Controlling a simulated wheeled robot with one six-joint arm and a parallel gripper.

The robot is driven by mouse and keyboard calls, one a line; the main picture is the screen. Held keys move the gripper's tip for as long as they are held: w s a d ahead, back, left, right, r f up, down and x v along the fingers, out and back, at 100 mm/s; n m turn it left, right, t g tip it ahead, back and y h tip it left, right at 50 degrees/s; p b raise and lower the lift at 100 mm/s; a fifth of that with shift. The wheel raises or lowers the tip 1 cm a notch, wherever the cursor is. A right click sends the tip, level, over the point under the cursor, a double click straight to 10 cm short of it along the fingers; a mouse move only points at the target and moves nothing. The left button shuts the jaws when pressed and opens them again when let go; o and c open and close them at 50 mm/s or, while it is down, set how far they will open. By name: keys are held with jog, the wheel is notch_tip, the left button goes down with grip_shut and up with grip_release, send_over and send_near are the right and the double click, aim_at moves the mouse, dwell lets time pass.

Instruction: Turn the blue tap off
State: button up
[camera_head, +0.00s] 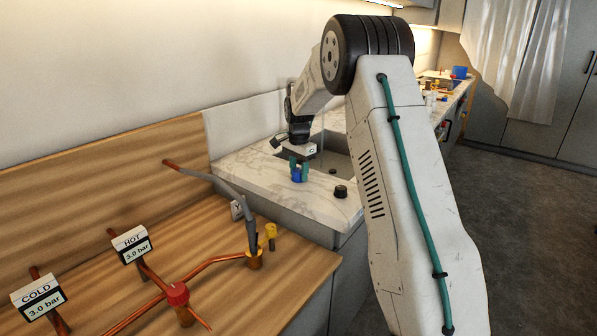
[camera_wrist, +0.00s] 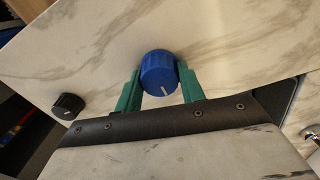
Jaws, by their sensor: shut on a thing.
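The blue tap (camera_wrist: 158,72) is a round ribbed knob with a white line on it, standing on the marble counter. In the head view the blue tap (camera_head: 297,176) shows at the front left of the sink, below my gripper (camera_head: 300,170). In the wrist view my gripper (camera_wrist: 160,85) has its two green fingers on either side of the knob, shut on it. The knob's lower part is hidden by its own top.
A black knob (camera_head: 340,191) stands on the counter to the right; it also shows in the wrist view (camera_wrist: 68,106). The sink (camera_head: 335,165) lies behind.

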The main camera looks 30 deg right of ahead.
jog(key=n, duration=0.8)
jog(key=shift+n, duration=0.4)
jog(key=n, duration=0.4)
jog(key=shift+n, duration=2.2)
jog(key=o, duration=1)
jog(key=shift+a+r, duration=0.1)
jog(key=shift+r, duration=0.05)
